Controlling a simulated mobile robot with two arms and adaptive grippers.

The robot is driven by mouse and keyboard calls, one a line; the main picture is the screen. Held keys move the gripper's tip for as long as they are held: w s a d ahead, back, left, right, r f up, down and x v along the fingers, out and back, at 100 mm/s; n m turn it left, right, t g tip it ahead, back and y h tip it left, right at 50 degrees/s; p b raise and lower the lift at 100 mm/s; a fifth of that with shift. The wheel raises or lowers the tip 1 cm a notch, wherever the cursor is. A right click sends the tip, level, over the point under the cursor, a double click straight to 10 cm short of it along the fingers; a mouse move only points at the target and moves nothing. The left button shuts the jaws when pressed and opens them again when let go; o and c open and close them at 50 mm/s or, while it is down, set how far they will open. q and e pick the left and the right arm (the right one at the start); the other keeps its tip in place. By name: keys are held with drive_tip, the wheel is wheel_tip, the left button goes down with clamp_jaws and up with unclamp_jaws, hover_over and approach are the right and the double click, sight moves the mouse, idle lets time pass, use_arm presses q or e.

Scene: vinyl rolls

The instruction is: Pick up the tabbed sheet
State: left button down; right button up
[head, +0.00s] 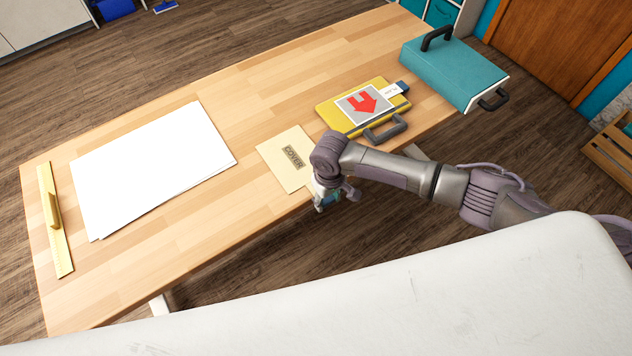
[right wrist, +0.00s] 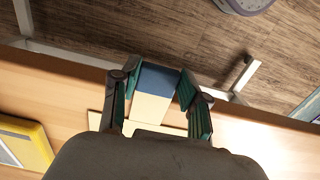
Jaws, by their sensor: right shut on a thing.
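A cream sheet (head: 285,165) with a dark printed label lies at the front edge of the table. In the right wrist view, its cream tab part (right wrist: 150,108) ends in a blue band that juts past the table edge. My right gripper (head: 328,201) is at that edge, its teal fingers (right wrist: 158,80) on either side of the tab and shut on it. In the head view my wrist hides the tab and the sheet's right corner. My left gripper is not in view.
A yellow handled case (head: 340,118) carrying a grey card with a red arrow lies to the right. A teal binder case (head: 455,72) stands at the far right. Large white sheets (head: 150,165) and a yellow ruler-like tool (head: 58,235) lie on the left.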

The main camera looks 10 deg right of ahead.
drive_tip(key=shift+r, duration=0.55)
wheel_tip(320, 180, up, 3)
drive_tip(key=shift+w+f+b, duration=0.1)
drive_tip(key=shift+f+b, duration=0.05)
drive_tip(key=shift+b, duration=0.2)
drive_tip(key=w+d+r+b, duration=0.2)
drive_tip(key=w+r, duration=0.5)
drive_tip(key=w, duration=0.4)
drive_tip(key=shift+w+b, duration=0.15)
drive_tip(key=shift+b, duration=0.75)
drive_tip(key=shift+d, duration=0.1)
drive_tip(key=o, duration=0.3)
clamp_jaws()
